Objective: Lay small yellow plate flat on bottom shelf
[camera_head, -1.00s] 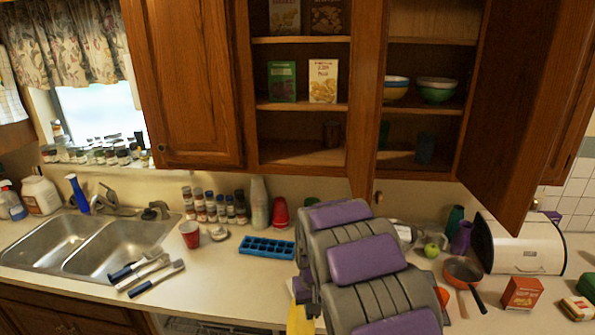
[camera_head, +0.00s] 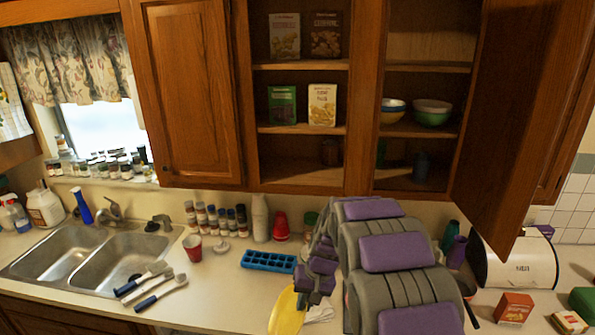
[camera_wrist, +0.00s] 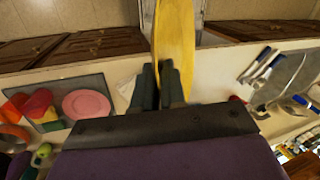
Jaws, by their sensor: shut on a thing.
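The small yellow plate (camera_head: 286,313) is in my gripper, near the counter's front edge in the head view. In the wrist view the yellow plate (camera_wrist: 174,45) stands edge-on between the two dark fingers of my gripper (camera_wrist: 158,85), which are shut on it. My gripper's fingertips also show in the head view (camera_head: 301,298), partly hidden by my arm. The bottom shelf (camera_head: 300,180) of the open cabinet is up behind my arm. Its left section holds a dark jar at the right, and its right section (camera_head: 395,184) holds a dark cup.
An open cabinet door (camera_head: 510,130) sticks out on the right. A blue ice tray (camera_head: 268,261), a red cup (camera_head: 192,245) and brushes (camera_head: 150,285) lie on the counter. A pink plate (camera_wrist: 87,104) shows in the wrist view. The bottom shelf's left section has bare room.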

